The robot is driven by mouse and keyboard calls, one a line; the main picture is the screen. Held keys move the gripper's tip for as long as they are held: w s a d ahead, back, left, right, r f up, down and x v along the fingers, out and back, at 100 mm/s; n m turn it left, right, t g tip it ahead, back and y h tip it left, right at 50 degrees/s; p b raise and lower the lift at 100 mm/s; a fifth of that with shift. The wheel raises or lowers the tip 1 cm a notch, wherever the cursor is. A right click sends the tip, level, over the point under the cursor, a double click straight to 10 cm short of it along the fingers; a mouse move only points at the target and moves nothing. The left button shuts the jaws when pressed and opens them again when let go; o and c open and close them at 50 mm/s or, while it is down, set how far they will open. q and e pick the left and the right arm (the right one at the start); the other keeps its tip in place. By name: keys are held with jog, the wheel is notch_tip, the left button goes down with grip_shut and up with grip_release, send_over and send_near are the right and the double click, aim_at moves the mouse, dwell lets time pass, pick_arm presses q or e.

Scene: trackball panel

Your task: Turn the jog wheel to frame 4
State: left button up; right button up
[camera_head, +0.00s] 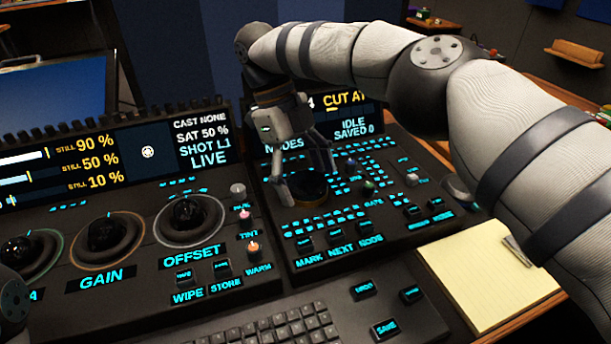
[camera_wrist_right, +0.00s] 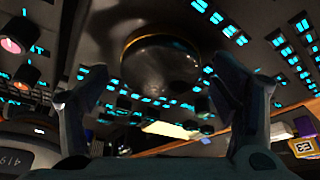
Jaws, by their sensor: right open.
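The jog wheel (camera_head: 309,190) is a dark round knob with a gold rim, on the right-hand panel below the word NODES. It also shows large in the right wrist view (camera_wrist_right: 160,68). My right gripper (camera_head: 311,186) is open over the wheel, with one finger on either side of it. In the right wrist view the two fingers (camera_wrist_right: 158,82) stand apart with the wheel between and beyond them. I cannot tell whether they touch it. The panel's screen (camera_head: 345,115) reads "CUT AT", "IDLE" and "SAVED 0", and my gripper and arm hide part of it. My left gripper is out of view.
Glowing cyan keys surround the wheel, with small knobs (camera_head: 411,178) to its right. The left panel has trackballs (camera_head: 189,217) and lit tint and warm knobs (camera_head: 253,250). A keyboard (camera_head: 270,325) lies in front, and a yellow notepad (camera_head: 480,275) lies right.

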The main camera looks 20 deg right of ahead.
aim_at(305, 181)
notch_tip(305, 181, up, 8)
jog(key=shift+f, duration=0.25)
jog(key=shift+s+r, duration=0.1)
jog(key=shift+r, duration=1.2)
jog(key=shift+f, duration=0.1)
